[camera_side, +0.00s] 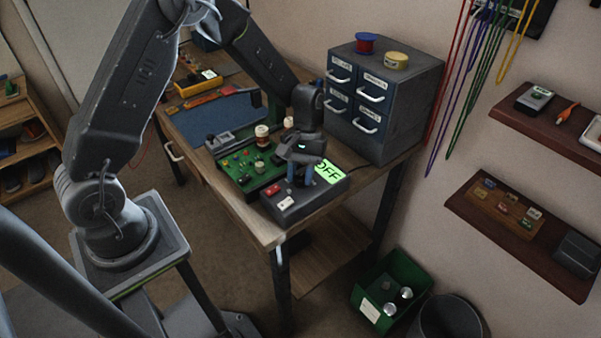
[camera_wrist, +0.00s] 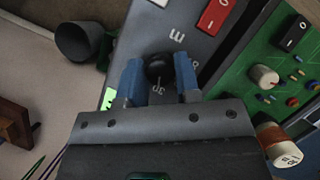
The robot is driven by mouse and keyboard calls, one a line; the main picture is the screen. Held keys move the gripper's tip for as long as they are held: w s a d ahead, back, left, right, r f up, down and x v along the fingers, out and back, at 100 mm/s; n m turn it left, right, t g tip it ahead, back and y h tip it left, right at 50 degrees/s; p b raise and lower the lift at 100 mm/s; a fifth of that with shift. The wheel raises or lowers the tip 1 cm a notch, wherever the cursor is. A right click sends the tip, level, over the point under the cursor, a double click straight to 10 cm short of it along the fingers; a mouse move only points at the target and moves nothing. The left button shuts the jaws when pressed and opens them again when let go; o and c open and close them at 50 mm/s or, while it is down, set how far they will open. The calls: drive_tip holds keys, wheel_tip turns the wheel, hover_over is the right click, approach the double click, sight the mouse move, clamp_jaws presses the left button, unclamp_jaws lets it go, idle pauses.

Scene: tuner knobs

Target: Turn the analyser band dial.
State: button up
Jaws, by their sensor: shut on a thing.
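The analyser is a grey box (camera_side: 304,203) near the table's front right corner, with a lit green screen (camera_side: 328,172) reading "OFF" in part. In the wrist view its grey top (camera_wrist: 160,22) carries the black round band dial (camera_wrist: 158,69), with markings beside it. My gripper (camera_wrist: 158,82) has its two blue fingers on either side of the dial, shut on it. In the side view my gripper (camera_side: 301,172) points down over the box and hides the dial. The box also has a red switch (camera_wrist: 214,16) and a white switch (camera_side: 286,203).
A green circuit board (camera_side: 240,168) with knobs lies close beside the analyser. A grey drawer cabinet (camera_side: 395,95) stands behind it. A blue mat (camera_side: 213,118) lies farther left. A green bin (camera_side: 396,270) is on the floor.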

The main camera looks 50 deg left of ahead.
idle(0.5)
drive_tip(key=o, duration=0.9)
drive_tip(key=v, duration=1.4)
drive_tip(key=shift+s+d, duration=0.1)
